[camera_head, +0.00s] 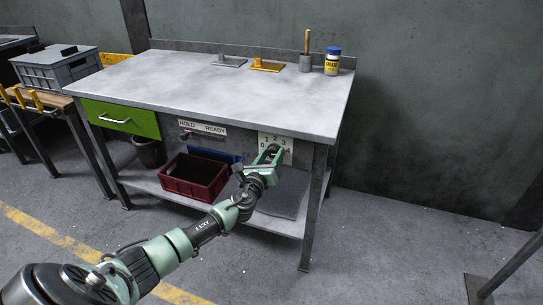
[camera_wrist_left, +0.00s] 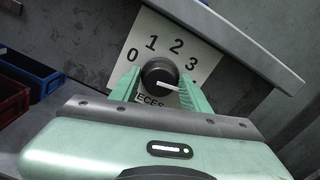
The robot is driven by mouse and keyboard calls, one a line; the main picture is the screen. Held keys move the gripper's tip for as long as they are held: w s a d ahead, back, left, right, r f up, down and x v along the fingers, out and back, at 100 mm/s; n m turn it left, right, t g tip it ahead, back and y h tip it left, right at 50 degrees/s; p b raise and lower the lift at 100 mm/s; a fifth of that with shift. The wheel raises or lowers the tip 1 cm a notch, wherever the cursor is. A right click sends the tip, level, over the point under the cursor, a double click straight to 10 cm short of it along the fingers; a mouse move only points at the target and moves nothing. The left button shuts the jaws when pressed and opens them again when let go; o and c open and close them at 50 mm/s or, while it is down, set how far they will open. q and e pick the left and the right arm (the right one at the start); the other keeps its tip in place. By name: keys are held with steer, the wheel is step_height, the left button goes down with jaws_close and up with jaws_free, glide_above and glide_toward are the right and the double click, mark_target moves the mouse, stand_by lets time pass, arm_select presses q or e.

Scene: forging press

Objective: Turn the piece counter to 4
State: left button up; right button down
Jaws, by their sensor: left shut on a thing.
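The piece counter is a white plate (camera_head: 263,137) with dark numbers under the bench top, on the front of the workbench. In the left wrist view the plate (camera_wrist_left: 207,58) shows 0, 1, 2 and 3 in an arc around a round black knob (camera_wrist_left: 153,70). My left gripper (camera_wrist_left: 160,88) is shut on the knob, one green finger on each side. It also shows in the head view (camera_head: 270,153), covering the knob. My right gripper is not in view.
The grey bench top (camera_head: 200,90) overhangs the counter. A HOLD/READY switch (camera_head: 185,135) and a green drawer (camera_head: 121,118) are to the left. A dark red crate (camera_head: 193,188) stands on the lower shelf (camera_head: 148,182).

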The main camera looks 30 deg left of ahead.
arm_select(q)
steer(key=shift+f, duration=0.1)
steer(key=o, duration=1.2)
steer(key=shift+c, duration=0.2)
steer(key=shift+s+d, duration=0.1)
steer(key=shift+s, duration=0.1)
steer(key=p+v, duration=0.1)
steer(key=v, duration=0.6)
steer(key=shift+s, duration=0.25)
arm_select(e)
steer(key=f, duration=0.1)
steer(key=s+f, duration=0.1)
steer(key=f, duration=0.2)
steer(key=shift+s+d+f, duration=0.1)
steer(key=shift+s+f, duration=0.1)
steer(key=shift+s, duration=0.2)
